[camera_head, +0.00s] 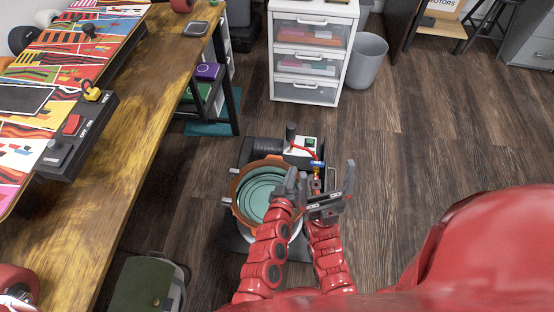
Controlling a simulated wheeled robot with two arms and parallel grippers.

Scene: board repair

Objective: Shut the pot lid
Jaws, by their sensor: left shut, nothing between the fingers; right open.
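The pot (236,190) stands low on the floor near the middle of the head view. It has an orange-brown rim and a round teal interior with ringed steps. I cannot clearly make out a separate lid. My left gripper (291,183) is shut and empty, over the pot's right edge. My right gripper (336,190) is open, just right of the left one and beside the pot. The grippers and arms hide the pot's right side, and I cannot tell whether either touches it.
A dark device with a green button (310,142) and a red-and-blue fitting stands behind the pot. A wooden workbench (128,150) runs along the left. A white drawer unit (312,50) and a grey bin (368,62) stand behind. The floor to the right is clear.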

